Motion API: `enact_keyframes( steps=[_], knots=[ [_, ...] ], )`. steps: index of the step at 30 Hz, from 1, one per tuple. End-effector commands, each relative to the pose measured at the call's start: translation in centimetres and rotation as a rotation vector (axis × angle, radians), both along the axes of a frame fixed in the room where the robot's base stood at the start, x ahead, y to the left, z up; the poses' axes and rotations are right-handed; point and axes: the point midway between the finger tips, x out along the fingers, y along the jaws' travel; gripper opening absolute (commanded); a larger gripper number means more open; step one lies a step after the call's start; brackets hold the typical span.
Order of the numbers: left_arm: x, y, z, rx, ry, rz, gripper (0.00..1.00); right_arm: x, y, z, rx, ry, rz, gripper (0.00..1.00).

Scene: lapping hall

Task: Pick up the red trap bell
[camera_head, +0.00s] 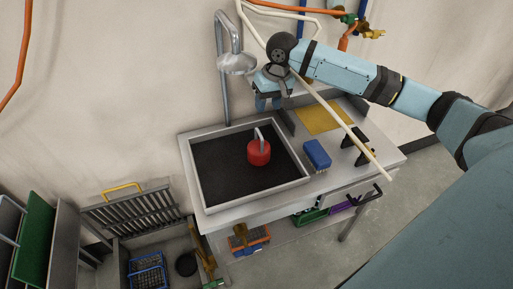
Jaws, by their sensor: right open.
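The red trap bell (259,154) stands in the dark basin of the metal sink bench, right of the basin's middle. It is a red, round-topped body with a grey hooked handle rising from its top. My right gripper (268,104) is open over the back rim of the basin. It points down, and in the picture it is above and apart from the bell. I see nothing between its fingers. My left gripper is not in view.
The metal sink bench (196,187) has a blue block (317,153), a yellow sheet (322,118) and black holders (356,147) on its right side. A grey tap (236,62) rises at the back.

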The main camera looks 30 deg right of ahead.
Motion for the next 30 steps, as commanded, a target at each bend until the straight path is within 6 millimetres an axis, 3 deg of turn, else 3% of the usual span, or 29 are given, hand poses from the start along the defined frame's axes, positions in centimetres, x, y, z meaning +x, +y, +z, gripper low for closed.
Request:
enact_keyframes(
  steps=[9, 30],
  knots=[
    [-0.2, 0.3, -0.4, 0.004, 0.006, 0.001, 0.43, 0.8, 0.8, -6.0, 0.001, 0.002, 0.000, 0.43],
    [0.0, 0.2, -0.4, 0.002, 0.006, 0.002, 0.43, 2.4, 1.4, -12.8, 0.000, -0.002, 0.003, 0.43]
  ],
)
